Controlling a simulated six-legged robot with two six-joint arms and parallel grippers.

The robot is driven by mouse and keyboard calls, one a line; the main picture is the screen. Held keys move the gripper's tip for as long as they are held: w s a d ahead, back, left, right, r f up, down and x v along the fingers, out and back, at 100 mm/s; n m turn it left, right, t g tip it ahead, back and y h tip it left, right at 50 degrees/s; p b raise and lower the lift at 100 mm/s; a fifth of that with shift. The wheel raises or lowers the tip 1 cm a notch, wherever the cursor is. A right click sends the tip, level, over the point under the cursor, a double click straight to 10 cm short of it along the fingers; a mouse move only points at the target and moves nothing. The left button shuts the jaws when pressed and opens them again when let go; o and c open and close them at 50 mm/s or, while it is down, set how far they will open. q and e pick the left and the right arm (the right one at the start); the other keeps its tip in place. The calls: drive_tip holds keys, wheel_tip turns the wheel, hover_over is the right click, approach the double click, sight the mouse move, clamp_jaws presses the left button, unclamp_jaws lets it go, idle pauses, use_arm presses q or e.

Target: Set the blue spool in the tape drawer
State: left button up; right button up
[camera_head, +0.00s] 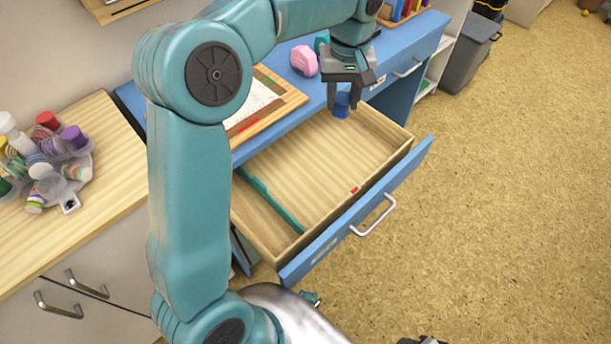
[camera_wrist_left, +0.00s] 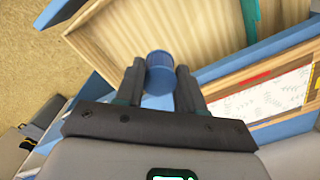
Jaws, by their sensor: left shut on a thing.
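The blue spool (camera_head: 342,104) is held between the fingers of my left gripper (camera_head: 345,101). It also shows in the left wrist view (camera_wrist_left: 159,75), between the two fingertips (camera_wrist_left: 160,88). The gripper points down and holds the spool above the back right part of the open tape drawer (camera_head: 318,160). The drawer has a pale wooden inside and a blue front with a silver handle (camera_head: 374,216). A teal divider (camera_head: 270,199) runs along its left side. A small red mark (camera_head: 354,190) is near the front wall. My right gripper is not clearly visible.
A pink tape dispenser (camera_head: 304,61) and a wooden tray with paper (camera_head: 262,100) are on the blue desk (camera_head: 425,40). A stand of colourful spools and bottles (camera_head: 45,160) is on the left cabinet. A grey bin (camera_head: 468,55) is on the floor. The drawer's middle is clear.

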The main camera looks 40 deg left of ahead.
use_arm(q)
drive_tip(key=shift+s+a+f+n, duration=0.15)
drive_tip(key=shift+s+a+n, duration=0.05)
drive_tip(key=shift+a+n, duration=0.15)
wheel_tip(320, 180, down, 19)
drive_tip(key=b, duration=0.4)
drive_tip(key=shift+f+b, duration=0.2)
drive_tip(key=shift+b, duration=0.15)
drive_tip(key=shift+f, duration=0.1)
drive_tip(key=shift+f, duration=0.15)
drive_tip(key=o, duration=1)
drive_tip(key=shift+o, duration=0.2)
